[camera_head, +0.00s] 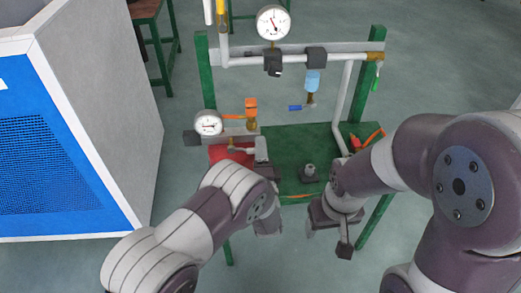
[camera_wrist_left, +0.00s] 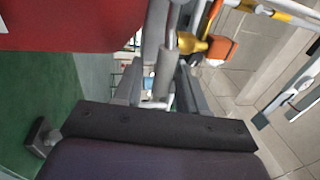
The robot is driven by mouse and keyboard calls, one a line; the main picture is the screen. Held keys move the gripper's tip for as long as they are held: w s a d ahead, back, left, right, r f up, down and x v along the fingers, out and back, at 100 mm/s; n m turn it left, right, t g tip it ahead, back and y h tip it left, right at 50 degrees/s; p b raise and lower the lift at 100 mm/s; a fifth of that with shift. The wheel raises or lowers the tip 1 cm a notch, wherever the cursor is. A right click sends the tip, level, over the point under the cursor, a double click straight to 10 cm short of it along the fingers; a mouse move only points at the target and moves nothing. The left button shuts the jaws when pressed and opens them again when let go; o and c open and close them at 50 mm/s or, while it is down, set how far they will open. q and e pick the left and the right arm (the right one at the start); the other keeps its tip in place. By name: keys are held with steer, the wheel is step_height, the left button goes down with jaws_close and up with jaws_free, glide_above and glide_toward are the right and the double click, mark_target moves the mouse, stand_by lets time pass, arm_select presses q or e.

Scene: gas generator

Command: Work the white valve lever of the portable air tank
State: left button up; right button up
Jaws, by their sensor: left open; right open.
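The red air tank (camera_head: 226,154) lies on the stand's left side, partly hidden by my left arm. It fills the upper left of the left wrist view (camera_wrist_left: 60,25). Next to it, a pale upright part that looks like the white valve lever (camera_wrist_left: 164,70) shows between the fingers of my left gripper (camera_wrist_left: 160,88). I cannot tell whether they touch it. In the head view my left gripper (camera_head: 261,152) is at the tank's right end and hides the lever. It is open. My right gripper (camera_head: 328,238) is open and empty at the stand's front right.
The green stand (camera_head: 290,150) carries pipes, an upper gauge (camera_head: 273,22), a lower gauge (camera_head: 208,123), an orange valve (camera_head: 251,106) and a blue-handled valve (camera_head: 302,106). A dark knob (camera_head: 310,173) stands on its base. A blue-and-grey cabinet (camera_head: 100,90) is at left.

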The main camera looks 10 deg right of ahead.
arm_select(q)
steer(key=s+f, duration=0.2)
steer(key=s, duration=1)
steer(key=shift+s+a+f, duration=0.15)
steer(key=shift+s+f, duration=0.05)
steer(key=shift+f, duration=0.05)
